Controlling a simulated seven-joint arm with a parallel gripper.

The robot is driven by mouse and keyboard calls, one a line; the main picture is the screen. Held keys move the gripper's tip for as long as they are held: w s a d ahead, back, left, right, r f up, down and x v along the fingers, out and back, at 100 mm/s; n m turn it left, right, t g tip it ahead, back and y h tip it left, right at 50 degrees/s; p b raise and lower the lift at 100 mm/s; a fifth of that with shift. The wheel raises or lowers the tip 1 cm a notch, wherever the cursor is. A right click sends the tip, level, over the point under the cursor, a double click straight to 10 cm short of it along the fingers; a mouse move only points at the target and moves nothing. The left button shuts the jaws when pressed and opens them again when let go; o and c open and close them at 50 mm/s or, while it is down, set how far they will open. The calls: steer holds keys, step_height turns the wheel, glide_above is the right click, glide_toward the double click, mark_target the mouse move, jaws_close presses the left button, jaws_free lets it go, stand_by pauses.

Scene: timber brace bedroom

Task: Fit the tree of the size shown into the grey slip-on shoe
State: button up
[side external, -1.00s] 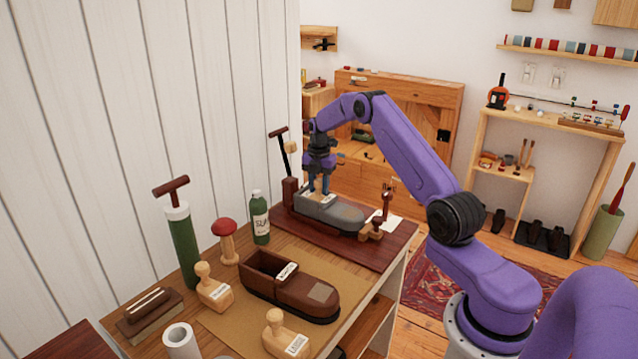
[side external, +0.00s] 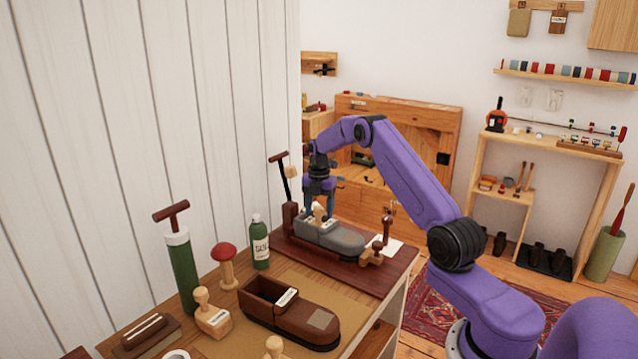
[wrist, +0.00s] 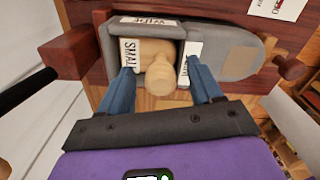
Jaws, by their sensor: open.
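The grey slip-on shoe (side external: 345,239) rests on the dark red board at the bench's far end. A pale wooden tree (side external: 319,214) sits in its opening, with its knob standing up. In the wrist view the tree (wrist: 160,76) has a block marked SMALL inside the grey shoe (wrist: 235,52), whose rim carries a WIDE label. A second white label at the opening's right is hard to read. My gripper (side external: 318,202) is above the shoe's opening, open. In the wrist view its blue fingers (wrist: 159,78) stand apart on either side of the knob. How deep the tree sits is unclear.
A brown shoe (side external: 290,312) and other wooden trees (side external: 212,313) are on the near bench. A green bottle (side external: 260,243), red-topped stand (side external: 225,267) and green cylinder (side external: 182,265) stand at left. A dark clamp post (side external: 387,228) and white card (side external: 388,247) flank the shoe.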

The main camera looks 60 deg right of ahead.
step_height(320, 180, up, 16)
stand_by(0.5)
steer(key=shift+a+r, duration=0.1)
steer(key=a+r+m, duration=0.1)
steer(key=a+r, duration=0.1)
steer(key=a, duration=0.9)
steer(key=s+a+m, duration=0.1)
steer(key=s+a, duration=0.4)
steer(key=a, duration=0.5)
steer(key=s+a+m, duration=0.2)
steer(key=s+a, duration=0.4)
steer(key=a, duration=0.4)
steer(key=s+a+m, duration=0.2)
steer(key=s+a, duration=0.4)
steer(key=s, duration=0.7)
steer(key=s+d+f+m, duration=0.1)
steer(key=s+f, duration=0.1)
steer(key=s, duration=0.6)
steer(key=s+d+f+m, duration=0.1)
steer(key=s+f, duration=0.2)
steer(key=s, duration=0.5)
steer(key=shift+s+d+f, duration=0.15)
steer(key=shift+s+d, duration=0.2)
steer(key=shift+s, duration=0.05)
